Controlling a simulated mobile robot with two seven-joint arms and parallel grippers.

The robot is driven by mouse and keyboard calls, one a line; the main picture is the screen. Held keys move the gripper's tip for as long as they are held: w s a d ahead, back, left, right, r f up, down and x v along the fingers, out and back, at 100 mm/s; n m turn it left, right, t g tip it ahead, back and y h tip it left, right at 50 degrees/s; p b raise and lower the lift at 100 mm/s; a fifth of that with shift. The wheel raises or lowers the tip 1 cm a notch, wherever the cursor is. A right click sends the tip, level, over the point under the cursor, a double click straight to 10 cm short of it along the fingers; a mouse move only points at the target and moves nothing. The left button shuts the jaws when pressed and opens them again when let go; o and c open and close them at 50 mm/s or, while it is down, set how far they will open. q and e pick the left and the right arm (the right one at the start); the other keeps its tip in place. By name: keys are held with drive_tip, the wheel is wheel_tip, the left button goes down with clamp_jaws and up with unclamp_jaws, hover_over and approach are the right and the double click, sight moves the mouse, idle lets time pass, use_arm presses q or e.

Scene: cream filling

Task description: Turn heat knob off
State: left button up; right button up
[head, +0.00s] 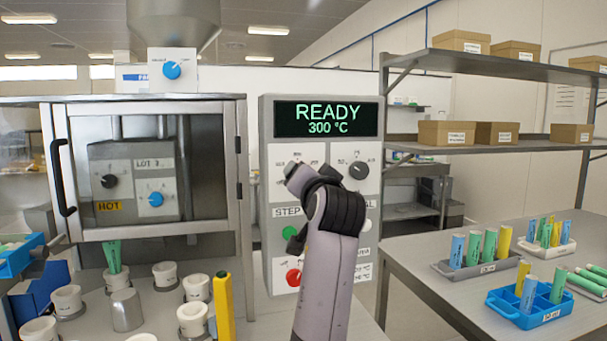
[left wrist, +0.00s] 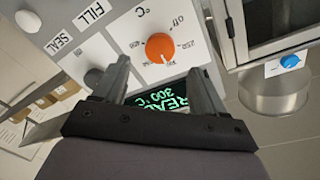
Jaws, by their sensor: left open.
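The orange heat knob (left wrist: 159,47) sits on the control panel (left wrist: 110,25) in the left wrist view, with "Off" and temperature marks printed around it. Its exact pointer direction is too small to read. My left gripper (left wrist: 157,68) is open, its two fingers on either side in front of the knob, with nothing visibly held. In the head view my left arm covers this knob on the panel (head: 268,130). The display (head: 326,119) above reads READY, 300 °C. My right gripper is not in view.
A dark knob (head: 359,170) and green (head: 289,232) and red (head: 294,277) buttons are on the same panel. A glass-doored machine (head: 243,150) stands left, with several white cups below it. A steel table (head: 400,260) with tube trays is at right.

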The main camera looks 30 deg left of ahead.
use_arm(q)
drive_tip(key=p+x, duration=0.1)
drive_tip(key=x, duration=0.5)
drive_tip(key=shift+f, duration=0.1)
drive_tip(key=c, duration=1.1)
